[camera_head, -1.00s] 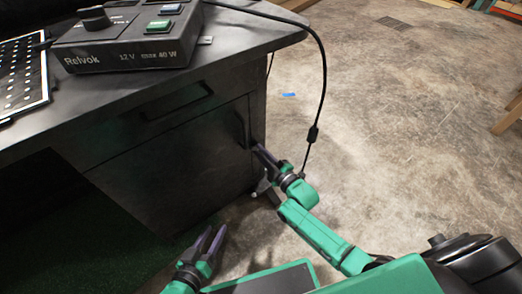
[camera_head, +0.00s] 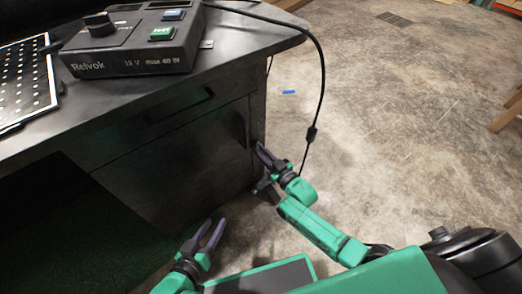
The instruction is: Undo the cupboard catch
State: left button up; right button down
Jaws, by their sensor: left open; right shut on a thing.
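The dark cupboard door (camera_head: 180,170) is in the front of the desk, below a drawer, and looks closed. A dark upright handle (camera_head: 242,129) is near its right edge. My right gripper (camera_head: 262,151) is at the desk's front right corner, just right of and below the handle. It is shut on a small part there, which I take to be the cupboard catch; the fingers hide most of it. My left gripper (camera_head: 214,229) is open and empty, low in front of the desk, apart from the door.
On the desk top (camera_head: 225,62) stand a Relvok power box (camera_head: 135,45) and a perforated panel (camera_head: 25,85). A black cable (camera_head: 322,85) hangs from the box past the desk's right side, near my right gripper. The concrete floor to the right is largely clear.

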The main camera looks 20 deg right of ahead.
jog(key=shift+s+f+m, duration=0.1)
jog(key=shift+f+m, duration=0.05)
jog(key=shift+m, duration=0.25)
pick_arm(q)
jog(key=shift+s, duration=0.1)
pick_arm(e)
jog(key=c, duration=0.9)
grip_release()
jog(key=shift+o, duration=0.2)
pick_arm(q)
jog(key=a+r+m+g+y+p, duration=0.1)
jog(key=a+r+g+y+p, duration=0.1)
jog(key=a+r+g+p, duration=0.1)
jog(key=shift+a+r+g+p, duration=0.2)
jog(key=shift+a+g+p, duration=0.45)
jog(key=shift+a, duration=0.35)
pick_arm(e)
jog(key=v, duration=1.4)
jog(key=shift+s, duration=0.25)
pick_arm(q)
jog(key=shift+s, duration=0.1)
